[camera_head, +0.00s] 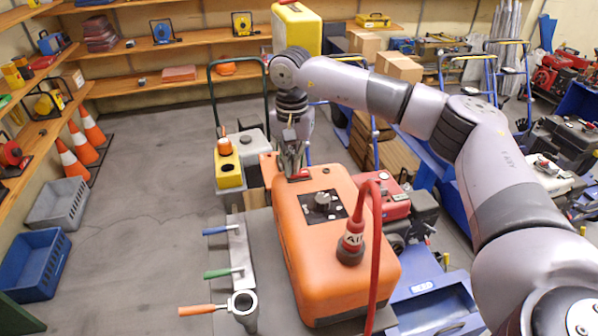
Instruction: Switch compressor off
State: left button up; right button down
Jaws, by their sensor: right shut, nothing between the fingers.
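The compressor (335,260) is an orange box with rounded edges in the head view, standing on a grey surface. Its top has a black panel with a dark knob (322,200). A small red part, which looks like a switch (299,175), sits at its far end. My right gripper (293,168) points down at that far end, shut and empty, with its fingertips close to the red part. I cannot tell whether they touch it. The fingers partly hide the red part, and its position is not readable. My left gripper is not in view.
A red hose (376,255) with a label rises from the compressor's near top. A metal manifold (240,255) with blue, green and orange handles lies on its left. Carts and machines crowd the right. Orange cones (82,148) and crates (38,264) stand left; the floor between is clear.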

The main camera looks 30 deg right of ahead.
jog(key=shift+f, duration=0.3)
jog(key=shift+r, duration=0.1)
jog(key=shift+r+p, duration=2.2)
jog(key=shift+r, duration=1.3)
